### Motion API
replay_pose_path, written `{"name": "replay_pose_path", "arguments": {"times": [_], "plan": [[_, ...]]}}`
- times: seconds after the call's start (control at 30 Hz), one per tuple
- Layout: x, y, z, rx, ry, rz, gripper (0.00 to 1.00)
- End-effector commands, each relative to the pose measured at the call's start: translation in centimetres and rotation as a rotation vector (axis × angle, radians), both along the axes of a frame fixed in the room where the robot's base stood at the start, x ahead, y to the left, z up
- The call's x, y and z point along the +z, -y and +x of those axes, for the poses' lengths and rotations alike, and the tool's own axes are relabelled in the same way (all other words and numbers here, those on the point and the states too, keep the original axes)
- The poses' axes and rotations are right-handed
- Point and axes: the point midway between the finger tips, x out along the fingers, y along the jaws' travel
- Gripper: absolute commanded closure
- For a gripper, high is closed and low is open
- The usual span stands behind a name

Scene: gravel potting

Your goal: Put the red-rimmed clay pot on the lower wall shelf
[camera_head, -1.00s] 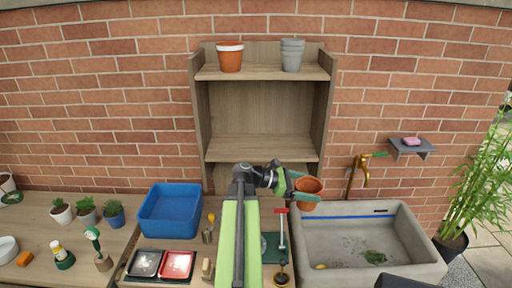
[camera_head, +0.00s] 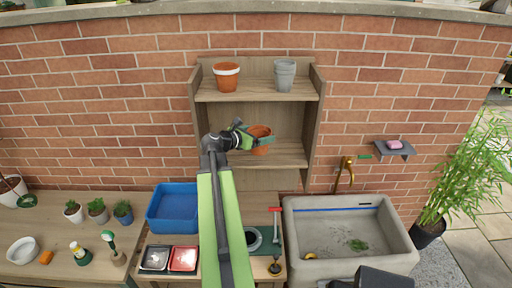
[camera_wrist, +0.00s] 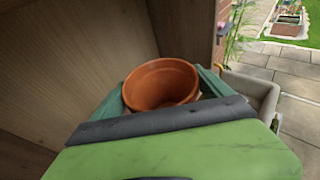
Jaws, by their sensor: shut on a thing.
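The clay pot (camera_head: 262,132), orange-red with a rim of nearly the same colour, is held upright between the green fingers of my gripper (camera_head: 260,138). In the wrist view, my gripper (camera_wrist: 162,92) has one finger on each side of the empty pot (camera_wrist: 158,86). The lower wall shelf (camera_head: 287,156) is a bare wooden board in the open cabinet.
The upper shelf (camera_head: 256,96) holds a white-rimmed terracotta pot (camera_head: 227,80) and grey stacked pots (camera_head: 285,75). The cabinet's side walls (camera_head: 313,125) flank the shelves. Below are a blue bin (camera_head: 173,208) and a stone sink (camera_head: 345,268). The lower shelf's right part is clear.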

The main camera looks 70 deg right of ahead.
Motion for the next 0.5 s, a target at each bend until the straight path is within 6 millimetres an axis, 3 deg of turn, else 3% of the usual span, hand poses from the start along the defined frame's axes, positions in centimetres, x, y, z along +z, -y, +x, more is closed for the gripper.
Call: {"name": "replay_pose_path", "arguments": {"times": [0.1,0.3,0.5], "plan": [[-2.6,2.9,1.5,0.000,0.000,-0.001,0.81],[-5.6,7.5,3.8,-0.001,-0.001,-0.001,0.81],[-6.8,9.8,4.9,-0.002,-0.001,-0.001,0.81]]}}
